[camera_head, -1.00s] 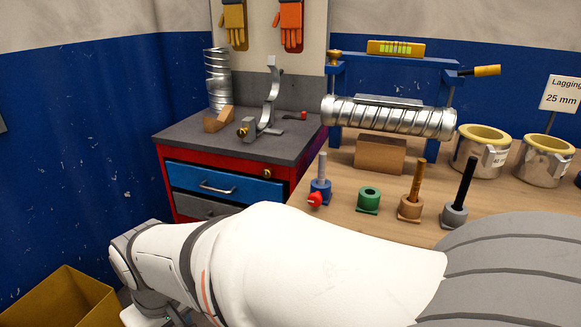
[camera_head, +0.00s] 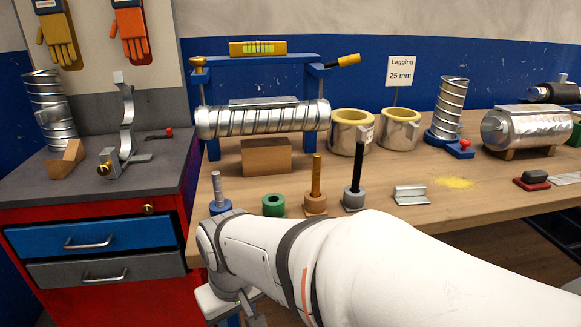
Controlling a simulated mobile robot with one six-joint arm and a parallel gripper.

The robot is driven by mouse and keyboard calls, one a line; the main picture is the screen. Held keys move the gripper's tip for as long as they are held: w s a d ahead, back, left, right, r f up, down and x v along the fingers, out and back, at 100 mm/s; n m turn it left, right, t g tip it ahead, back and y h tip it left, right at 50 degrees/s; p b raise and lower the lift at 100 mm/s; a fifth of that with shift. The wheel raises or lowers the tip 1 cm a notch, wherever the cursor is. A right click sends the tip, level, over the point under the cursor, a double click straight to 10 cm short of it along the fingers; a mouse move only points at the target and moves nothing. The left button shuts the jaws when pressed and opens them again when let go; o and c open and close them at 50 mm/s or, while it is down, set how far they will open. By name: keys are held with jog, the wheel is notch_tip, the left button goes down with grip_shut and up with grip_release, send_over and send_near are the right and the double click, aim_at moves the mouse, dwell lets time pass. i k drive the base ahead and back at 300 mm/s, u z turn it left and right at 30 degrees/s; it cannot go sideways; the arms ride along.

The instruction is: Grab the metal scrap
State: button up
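A small silver angled metal piece (camera_head: 410,194) lies on the wooden bench, right of the row of pegs; it looks most like the metal scrap, though I cannot be sure. A curved metal strip (camera_head: 127,120) also stands on the grey cabinet top at left. My arm reaches across the lower middle, in front of the bench. Only part of my gripper (camera_head: 250,312) shows at the bottom edge, left of and apart from the angled piece. Its fingertips are cut off, so I cannot see whether it is open or holds anything.
The wooden bench (camera_head: 480,205) carries a spiral duct (camera_head: 262,119) in a blue frame, a wooden block (camera_head: 266,157), collared posts, lagged cups (camera_head: 398,130) and an insulated cylinder (camera_head: 527,130). A red cabinet (camera_head: 95,215) stands left. Bare bench surrounds the angled piece.

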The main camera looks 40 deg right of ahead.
aim_at(409, 194)
jog(key=z, duration=1.9)
jog(key=k, duration=1.3)
jog(key=z, duration=0.45)
jog(key=i, duration=1.75)
jog(key=u, duration=0.4)
